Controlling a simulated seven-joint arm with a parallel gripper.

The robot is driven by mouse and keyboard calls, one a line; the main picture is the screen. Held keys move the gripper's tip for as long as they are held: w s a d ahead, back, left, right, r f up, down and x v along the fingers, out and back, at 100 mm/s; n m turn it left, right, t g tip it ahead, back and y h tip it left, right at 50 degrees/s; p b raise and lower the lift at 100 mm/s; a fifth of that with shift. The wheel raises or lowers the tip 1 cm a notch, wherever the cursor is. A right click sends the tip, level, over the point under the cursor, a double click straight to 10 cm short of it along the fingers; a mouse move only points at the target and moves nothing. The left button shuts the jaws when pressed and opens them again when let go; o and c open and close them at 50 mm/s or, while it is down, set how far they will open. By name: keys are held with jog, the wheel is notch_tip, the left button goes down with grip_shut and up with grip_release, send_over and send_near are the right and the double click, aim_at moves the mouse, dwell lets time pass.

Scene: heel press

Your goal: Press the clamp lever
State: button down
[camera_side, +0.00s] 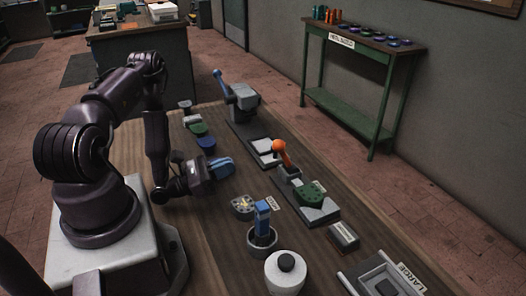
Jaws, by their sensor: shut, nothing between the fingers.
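A lever with an orange knob (281,152) stands raised on a small grey block at the back end of a grey plate (325,213). A dark green rounded piece (311,196) lies on that plate, in front of the lever. A grey press (242,101) farther back has a blue-tipped lever (218,76) that points up and to the left. My gripper (231,165) has blue fingers and is shut and empty. It is above the table, left of the orange lever and apart from it.
A cup with an upright blue item (263,219), a white jar (286,272) and a tray marked LARGE (383,281) stand near the front. Coloured round pieces (206,142) lie behind my gripper. A green side table (362,47) stands at the wall.

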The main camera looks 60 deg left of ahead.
send_near(284, 155)
jog(key=w+r, duration=0.4)
jog(key=r, duration=0.1)
jog(key=shift+w+f, duration=0.2)
jog(key=shift+f, duration=0.05)
dwell(0.4)
